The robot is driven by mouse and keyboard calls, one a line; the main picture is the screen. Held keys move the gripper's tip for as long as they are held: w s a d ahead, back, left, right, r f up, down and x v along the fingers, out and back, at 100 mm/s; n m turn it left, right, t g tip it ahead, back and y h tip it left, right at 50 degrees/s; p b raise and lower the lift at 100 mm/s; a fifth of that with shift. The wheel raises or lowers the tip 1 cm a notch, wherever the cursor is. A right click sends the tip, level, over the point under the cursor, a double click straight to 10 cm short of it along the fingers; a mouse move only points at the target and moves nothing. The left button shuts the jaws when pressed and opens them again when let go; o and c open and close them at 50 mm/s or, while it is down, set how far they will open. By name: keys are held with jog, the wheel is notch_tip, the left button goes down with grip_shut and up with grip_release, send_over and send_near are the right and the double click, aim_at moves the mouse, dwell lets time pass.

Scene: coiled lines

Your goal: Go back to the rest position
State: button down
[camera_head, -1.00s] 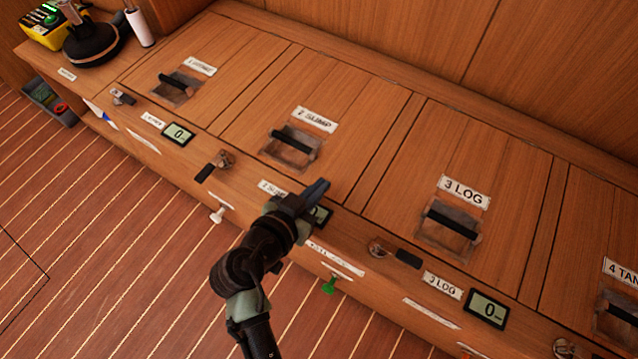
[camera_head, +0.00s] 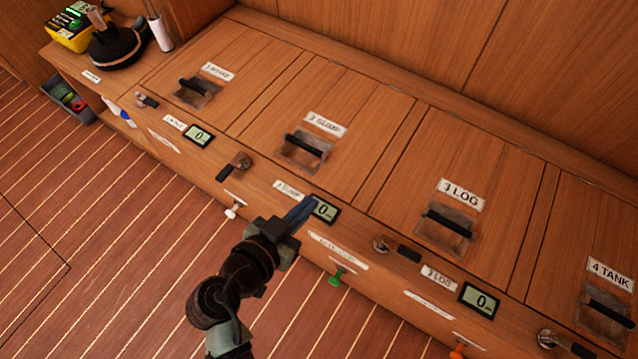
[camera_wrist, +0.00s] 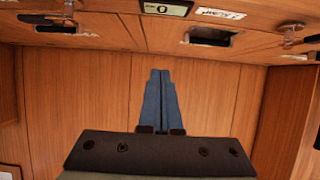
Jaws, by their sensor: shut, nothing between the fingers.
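My gripper (camera_head: 302,213) is shut and empty in the head view. Its blue fingers point up and right, just in front of the counter's front edge, with the tips close to the display (camera_head: 323,209) of the second hatch. In the wrist view my gripper (camera_wrist: 160,75) shows its two blue fingers side by side, pointing toward a plain wood panel (camera_wrist: 215,95). My dark arm reaches in from the bottom of the head view.
The bench has hatches with black handles, labelled 2 SUMP (camera_head: 325,125), 3 LOG (camera_head: 462,194) and 4 TANK (camera_head: 609,273). A green knob (camera_head: 336,277), a white knob (camera_head: 231,212) and an orange knob (camera_head: 457,352) stick out from its front. Striped floor (camera_head: 110,250) lies clear at left.

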jog(key=shift+v, duration=0.85)
jog(key=shift+f, duration=0.15)
